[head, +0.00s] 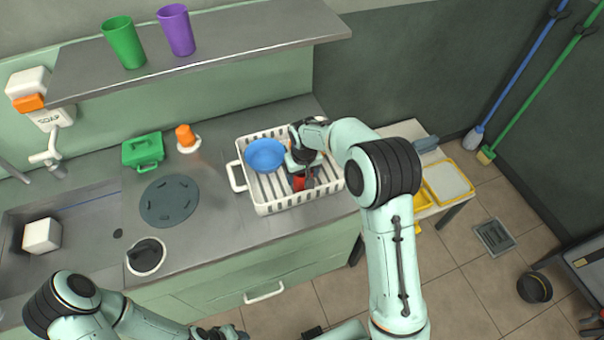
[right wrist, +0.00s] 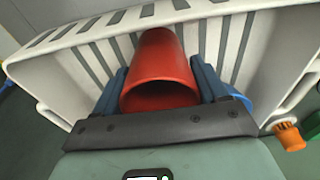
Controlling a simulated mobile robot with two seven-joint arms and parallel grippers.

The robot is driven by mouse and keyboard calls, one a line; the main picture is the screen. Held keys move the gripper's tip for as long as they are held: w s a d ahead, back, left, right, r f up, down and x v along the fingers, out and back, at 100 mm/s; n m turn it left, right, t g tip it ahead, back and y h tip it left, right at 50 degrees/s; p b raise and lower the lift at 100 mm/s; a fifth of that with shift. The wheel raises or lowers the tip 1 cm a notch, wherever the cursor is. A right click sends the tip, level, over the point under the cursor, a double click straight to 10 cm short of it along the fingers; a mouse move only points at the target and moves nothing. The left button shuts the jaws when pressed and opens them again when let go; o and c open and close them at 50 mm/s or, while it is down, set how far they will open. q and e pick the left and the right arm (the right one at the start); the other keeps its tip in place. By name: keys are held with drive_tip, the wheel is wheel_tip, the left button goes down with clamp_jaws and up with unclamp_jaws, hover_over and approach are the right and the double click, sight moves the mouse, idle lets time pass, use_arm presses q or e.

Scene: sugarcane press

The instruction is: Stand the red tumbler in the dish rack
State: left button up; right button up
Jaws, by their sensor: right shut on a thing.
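The red tumbler (head: 298,184) is inside the white dish rack (head: 285,206), in its right half. My right gripper (head: 303,177) reaches down into the rack and is shut on the tumbler. In the right wrist view the tumbler (right wrist: 160,72) sits between the two blue fingers (right wrist: 160,92), its open mouth toward the palm and its base pointing away toward the slatted rack (right wrist: 60,62). Whether its base touches the rack floor is hidden. My left gripper (head: 220,333) is low at the bottom edge, away from the rack; its jaws are unclear.
A blue bowl (head: 265,154) stands in the rack's left half. Green (head: 124,43) and purple (head: 176,30) tumblers stand on the shelf above.

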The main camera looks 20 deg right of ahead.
drive_tip(key=shift+f, duration=0.1)
drive_tip(key=shift+f, duration=0.15)
drive_tip(key=o, duration=1.1)
drive_tip(key=shift+c, duration=0.2)
wheel_tip(320, 180, up, 12)
drive_tip(key=s, duration=0.1)
drive_tip(key=shift+s, duration=0.2)
drive_tip(key=shift+s+a, duration=0.1)
